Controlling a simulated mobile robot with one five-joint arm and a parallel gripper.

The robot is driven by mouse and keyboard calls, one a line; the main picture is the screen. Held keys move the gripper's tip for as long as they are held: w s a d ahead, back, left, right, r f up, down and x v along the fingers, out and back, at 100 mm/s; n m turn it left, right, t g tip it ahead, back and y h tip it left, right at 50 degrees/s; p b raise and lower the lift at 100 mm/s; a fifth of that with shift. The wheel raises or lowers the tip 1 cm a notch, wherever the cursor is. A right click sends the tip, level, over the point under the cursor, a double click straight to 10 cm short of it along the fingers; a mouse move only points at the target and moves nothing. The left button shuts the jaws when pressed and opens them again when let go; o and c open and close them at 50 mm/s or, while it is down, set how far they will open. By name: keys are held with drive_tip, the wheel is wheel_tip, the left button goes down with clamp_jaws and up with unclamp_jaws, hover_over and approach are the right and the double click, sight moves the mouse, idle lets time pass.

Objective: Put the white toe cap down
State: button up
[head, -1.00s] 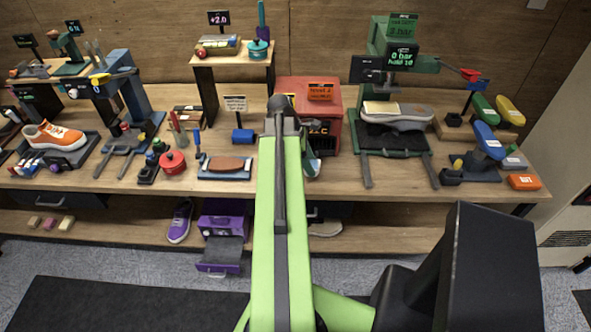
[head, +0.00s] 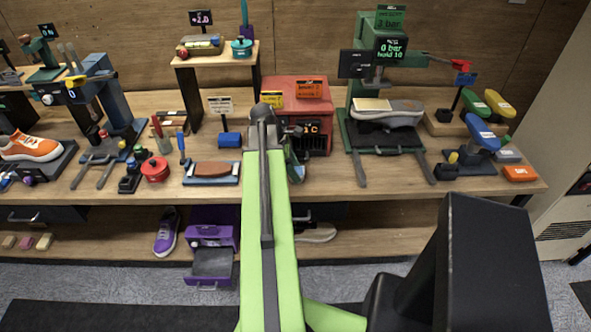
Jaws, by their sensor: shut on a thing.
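My green arm (head: 268,240) reaches forward over the bench, in front of the red box. It hides its own far end, and I cannot make out my gripper's jaws. I cannot pick out a white toe cap in the head view. A small teal and pale thing (head: 296,168) shows just right of the arm at the bench front, partly covered; I cannot tell what it is or whether it is held.
The wooden bench (head: 340,188) is crowded. The red box (head: 318,95) is behind the arm. A green press (head: 352,130) with a grey shoe (head: 398,117) stands right of it. A blue tray (head: 226,178) with a brown piece lies left. An open purple drawer (head: 212,265) juts out below.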

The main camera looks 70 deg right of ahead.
drive_tip(key=o, duration=1.4)
drive_tip(key=shift+f, duration=0.1)
drive_tip(key=shift+r+p, duration=0.5)
drive_tip(key=p+v, duration=1)
drive_tip(key=v, duration=0.1)
drive_tip(key=shift+w, duration=0.25)
drive_tip(key=shift+r, duration=0.1)
